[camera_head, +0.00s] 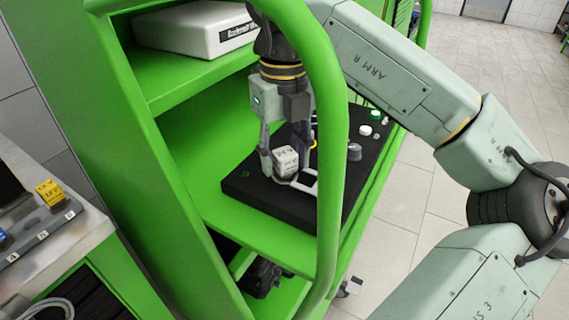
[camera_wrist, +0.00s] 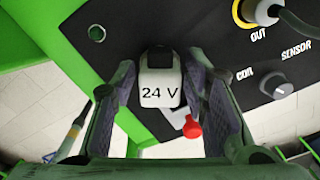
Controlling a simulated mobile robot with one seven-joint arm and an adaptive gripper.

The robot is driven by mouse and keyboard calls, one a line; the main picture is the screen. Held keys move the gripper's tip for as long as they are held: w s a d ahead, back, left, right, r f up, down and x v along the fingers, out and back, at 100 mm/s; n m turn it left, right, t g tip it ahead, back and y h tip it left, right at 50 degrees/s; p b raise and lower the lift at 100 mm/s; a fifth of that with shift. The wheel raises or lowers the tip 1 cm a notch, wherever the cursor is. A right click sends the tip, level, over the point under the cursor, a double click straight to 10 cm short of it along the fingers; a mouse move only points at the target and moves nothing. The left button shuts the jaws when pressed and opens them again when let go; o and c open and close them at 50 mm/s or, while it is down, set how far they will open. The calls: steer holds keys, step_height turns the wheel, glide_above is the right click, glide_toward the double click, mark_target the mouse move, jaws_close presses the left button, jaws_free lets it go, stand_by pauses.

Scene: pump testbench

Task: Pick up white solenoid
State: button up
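The white solenoid (camera_head: 285,162), a small white block marked "24 V", sits over the black panel on the green bench shelf in the head view. In the wrist view the solenoid (camera_wrist: 158,92) stands between my two fingers, with its label facing the camera. My gripper (camera_head: 278,165) points down at the panel with one finger on each side of the solenoid. In the wrist view my gripper (camera_wrist: 165,100) shows a narrow gap at the left finger and a gap at the right, so the fingers look apart from the block. The solenoid's underside is hidden.
The black panel (camera_head: 245,190) carries a grey knob (camera_head: 354,152) and lit buttons. A red part (camera_wrist: 192,128) lies close to the right finger. A green frame tube (camera_head: 330,130) passes in front of the shelf. A yellow-black solenoid (camera_head: 50,191) stands on the left table.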

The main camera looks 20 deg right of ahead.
jaws_close()
stand_by(0.4)
